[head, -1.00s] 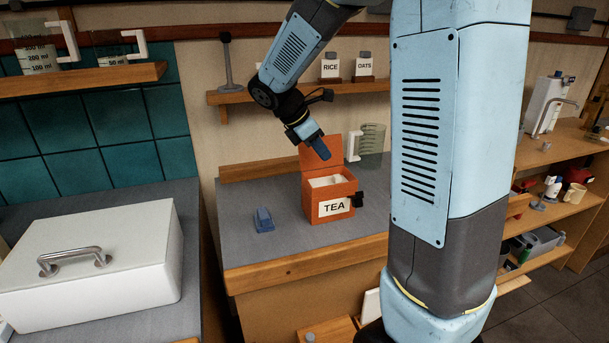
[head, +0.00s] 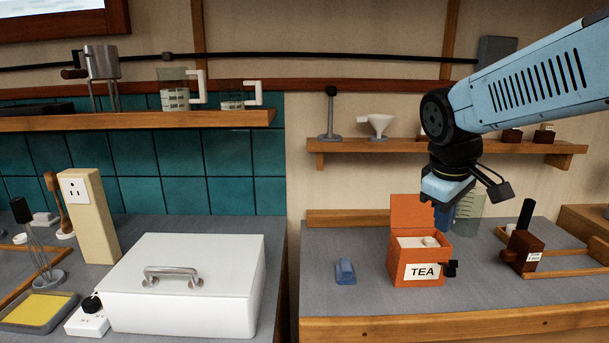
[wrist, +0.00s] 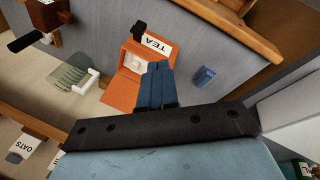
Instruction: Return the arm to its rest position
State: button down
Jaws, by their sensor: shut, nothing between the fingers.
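My arm reaches in from the right in the head view. My gripper (head: 444,217) points down above and slightly behind the orange tea box, with its dark blue fingers together and empty. The wrist view also shows the shut fingers (wrist: 156,86) with the tea box beyond them. The orange tea box (head: 422,268) stands on the grey counter with its lid raised at the back and pale contents inside. It also shows in the wrist view (wrist: 124,90). I cannot tell the exact gap between fingers and lid.
A small blue object (head: 345,271) lies left of the tea box. A clear measuring jug (head: 470,212) stands behind my gripper. A brown block (head: 523,250) is at the right. A white box (head: 185,290) fills the left counter. A shelf (head: 350,146) runs above.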

jog(key=s+a+r+m+t+y, duration=0.1)
jog(key=s+a+m+t+y, duration=0.1)
jog(key=s+m, duration=0.4)
jog(key=shift+s+m+t, duration=0.4)
jog(key=shift+s, duration=0.6)
jog(key=c, duration=1.9)
grip_release()
jog(key=shift+a+r, duration=0.1)
